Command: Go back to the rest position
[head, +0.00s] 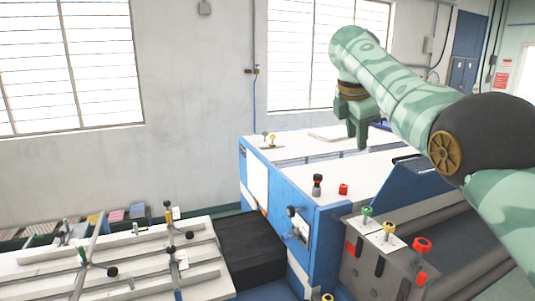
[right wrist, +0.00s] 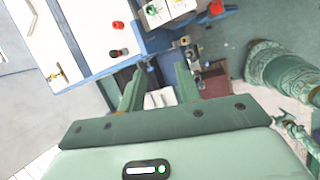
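My right arm reaches in from the right in the head view, in green camouflage colours. My right gripper (head: 357,130) hangs from its end, pointing down above the white top of the blue machine (head: 286,188). In the right wrist view my right gripper (right wrist: 158,82) has its two fingers apart. Nothing is held between them; the floor and parts of the machine show beyond. My left gripper does not show in the head view. Another green camouflage part of mine shows at the right of the right wrist view, with no clear gripper on it.
The machine top carries a black-and-red knob (head: 317,185) and a red button (head: 343,189). A grey panel with a red emergency button (head: 421,246) stands front right. A white fixture table (head: 150,262) with clamps is front left, beside a black box (head: 252,250). Windows line the wall.

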